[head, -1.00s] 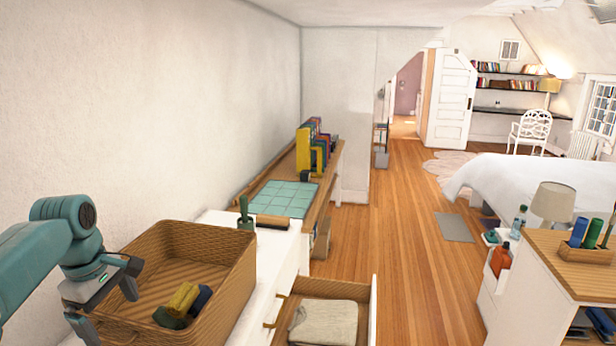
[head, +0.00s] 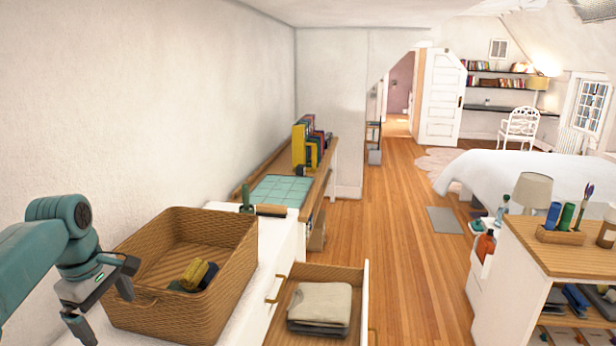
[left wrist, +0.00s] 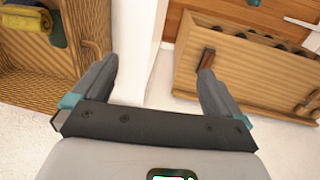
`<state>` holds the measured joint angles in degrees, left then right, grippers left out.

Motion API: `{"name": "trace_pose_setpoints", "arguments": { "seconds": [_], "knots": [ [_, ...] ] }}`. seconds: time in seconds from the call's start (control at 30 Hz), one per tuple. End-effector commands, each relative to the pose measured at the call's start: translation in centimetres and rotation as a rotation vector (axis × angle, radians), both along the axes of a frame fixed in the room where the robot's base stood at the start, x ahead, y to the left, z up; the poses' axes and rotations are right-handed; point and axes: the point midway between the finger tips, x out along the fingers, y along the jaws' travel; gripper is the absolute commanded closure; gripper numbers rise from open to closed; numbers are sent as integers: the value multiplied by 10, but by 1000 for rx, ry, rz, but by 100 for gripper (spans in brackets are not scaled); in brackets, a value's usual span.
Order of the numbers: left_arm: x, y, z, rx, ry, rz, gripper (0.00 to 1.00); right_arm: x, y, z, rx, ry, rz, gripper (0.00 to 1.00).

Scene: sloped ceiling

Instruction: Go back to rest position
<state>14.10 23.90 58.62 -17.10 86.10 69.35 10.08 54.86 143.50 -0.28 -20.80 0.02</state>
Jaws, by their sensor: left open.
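My left gripper (head: 103,310) is open at the lower left of the head view, beside the near left corner of a wicker basket (head: 222,268). In the left wrist view its two fingers (left wrist: 158,70) are spread apart with nothing between them. The basket's woven wall also shows at the left of that view (left wrist: 35,92). Rolled cloths, yellow (head: 194,273) and dark, lie inside the basket. My right gripper is in neither view.
An open drawer (head: 357,318) with folded cloth (head: 320,303) juts out right of the basket. A white wall (head: 130,100) runs along the left. A wooden-topped shelf unit (head: 545,252) stands at the right. Wooden floor (head: 410,270) lies clear between.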

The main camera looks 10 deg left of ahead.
Motion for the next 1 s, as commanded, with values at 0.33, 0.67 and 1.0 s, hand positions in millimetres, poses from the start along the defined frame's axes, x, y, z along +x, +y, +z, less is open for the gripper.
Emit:
{"name": "trace_pose_setpoints", "arguments": {
  "seconds": [0.33,0.67,1.0],
  "knots": [
    [24,-24,-55,-17,-1,-154,0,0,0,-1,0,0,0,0],
    [39,-86,-168,-69,-25,-451,0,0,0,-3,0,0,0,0],
    [-59,-225,-360,-187,-108,-953,0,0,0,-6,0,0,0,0]
  ]
}}
